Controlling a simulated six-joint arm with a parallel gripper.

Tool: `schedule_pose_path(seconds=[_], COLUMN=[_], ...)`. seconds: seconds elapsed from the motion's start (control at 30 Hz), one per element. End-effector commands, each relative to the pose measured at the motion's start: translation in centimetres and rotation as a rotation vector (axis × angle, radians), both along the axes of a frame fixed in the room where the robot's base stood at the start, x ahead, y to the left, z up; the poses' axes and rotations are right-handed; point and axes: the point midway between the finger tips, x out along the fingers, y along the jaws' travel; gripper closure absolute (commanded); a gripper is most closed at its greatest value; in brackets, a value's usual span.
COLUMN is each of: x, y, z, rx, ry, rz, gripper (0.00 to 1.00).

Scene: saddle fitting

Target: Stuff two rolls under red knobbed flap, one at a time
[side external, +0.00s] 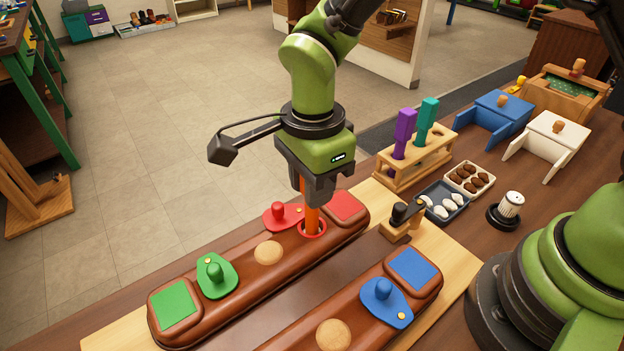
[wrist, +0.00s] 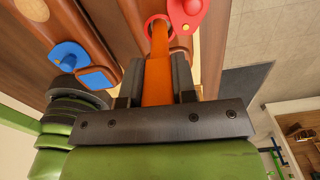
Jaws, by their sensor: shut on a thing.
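The red flap (side external: 283,215) with its red knob is swung to the left of a red-rimmed hole (side external: 313,229) in a long brown padded piece (side external: 236,270). My gripper (side external: 316,192) is shut on an upright orange bar (side external: 312,219), whose lower end stands in the hole. In the wrist view the orange bar (wrist: 160,42) runs from between my fingers into the red ring (wrist: 150,20), with the red flap (wrist: 185,12) beside it. The bar's lower tip is hidden. I cannot tell which things are the rolls; white pieces (side external: 441,208) and brown pieces (side external: 470,178) lie in trays.
A wooden rack (side external: 385,178) holds a purple bar (side external: 404,134) and a teal bar (side external: 426,122). A second padded piece with a blue knobbed flap (side external: 386,301) lies in front. A green knobbed flap (side external: 217,276) is at left. A black-topped wooden block (side external: 402,222) stands right.

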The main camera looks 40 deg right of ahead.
Motion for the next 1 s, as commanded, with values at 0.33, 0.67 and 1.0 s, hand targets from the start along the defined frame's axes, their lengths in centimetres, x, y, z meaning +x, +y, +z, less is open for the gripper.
schedule_pose_path(seconds=[0.33, 0.67, 1.0], x=[0.0, 0.0, 0.0], y=[0.0, 0.0, 0.0], z=[1.0, 3.5, 6.0], rx=[0.000, 0.001, 0.001], ry=[-0.001, -0.001, -0.002], rz=[0.002, 0.002, 0.002], gripper=[0.92, 0.92, 0.92])
